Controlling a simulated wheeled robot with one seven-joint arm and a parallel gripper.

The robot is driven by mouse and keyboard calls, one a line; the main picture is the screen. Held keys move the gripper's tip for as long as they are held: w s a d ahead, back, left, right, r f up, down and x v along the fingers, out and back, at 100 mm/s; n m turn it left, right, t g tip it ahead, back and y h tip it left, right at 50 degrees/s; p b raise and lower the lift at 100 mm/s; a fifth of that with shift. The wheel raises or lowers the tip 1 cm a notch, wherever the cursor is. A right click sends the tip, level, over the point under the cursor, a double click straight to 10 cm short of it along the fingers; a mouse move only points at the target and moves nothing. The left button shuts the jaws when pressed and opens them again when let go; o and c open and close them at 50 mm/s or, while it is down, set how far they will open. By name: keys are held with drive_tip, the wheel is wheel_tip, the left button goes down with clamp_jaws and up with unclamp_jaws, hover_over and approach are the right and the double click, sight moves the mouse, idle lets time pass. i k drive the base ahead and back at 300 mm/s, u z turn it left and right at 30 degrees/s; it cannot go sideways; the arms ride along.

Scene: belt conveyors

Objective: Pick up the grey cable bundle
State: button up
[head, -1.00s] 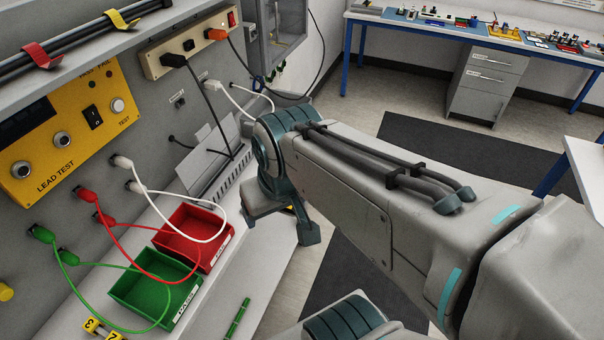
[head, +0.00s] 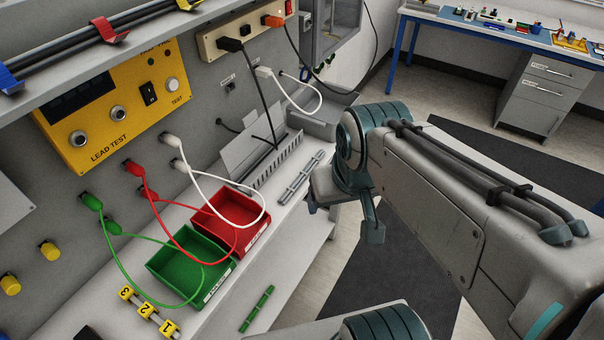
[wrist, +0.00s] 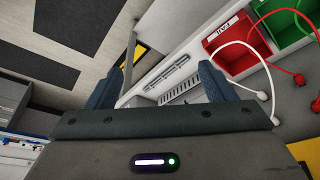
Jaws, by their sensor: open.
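The grey cable bundle (head: 300,178) lies on the white bench top, just right of the slotted grey rack. It also shows in the wrist view (wrist: 172,75), in the gap between my fingers but farther away than they are. My gripper (head: 341,218) is beside the bundle, to its right in the head view, and apart from it. In the wrist view my gripper (wrist: 158,72) has its two dark blue fingers spread wide with nothing between them. Part of the hand is hidden by my arm in the head view.
A red bin (head: 210,228) and a green bin (head: 165,275) stand nearby, with white, red and green leads looping over them from the panel. A slotted rack (head: 262,165) stands close to the bundle. A green bundle (head: 257,308) lies toward the front. Floor shows beyond the bench edge.

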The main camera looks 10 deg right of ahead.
sight(289, 190)
drive_tip(key=z, duration=0.5)
drive_tip(key=k, duration=0.65)
drive_tip(key=z, duration=0.9)
drive_tip(key=i, duration=0.75)
drive_tip(key=u, duration=0.55)
drive_tip(key=i, duration=0.85)
drive_tip(key=u, duration=0.75)
